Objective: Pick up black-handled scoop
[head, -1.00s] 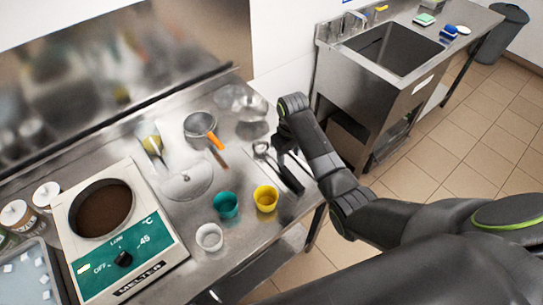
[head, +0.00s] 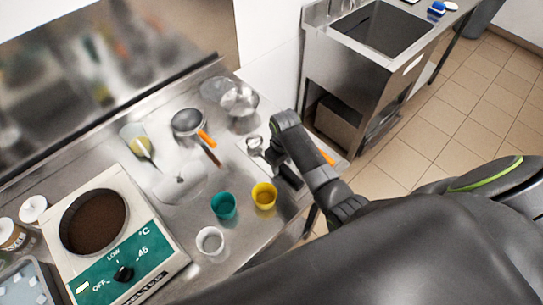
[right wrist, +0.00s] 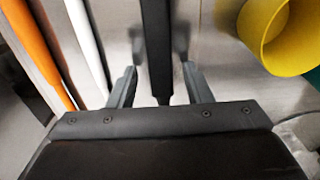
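The black-handled scoop lies on the steel counter; its metal head (head: 254,144) shows just left of my right gripper (head: 277,157) in the head view. Part of its black handle (head: 290,178) shows below my wrist. In the right wrist view, the black handle (right wrist: 157,45) runs between the two spread fingers of my right gripper (right wrist: 159,78), with a gap on each side. My wrist hides part of the scoop in the head view. My left gripper is not in view.
An orange handle (right wrist: 35,50) and a white handle (right wrist: 86,40) lie left of the black handle. A yellow cup (head: 264,195) and a green cup (head: 224,205) stand close by. A pan (head: 188,122), a white cup (head: 211,241) and the melter (head: 155,250) are further left.

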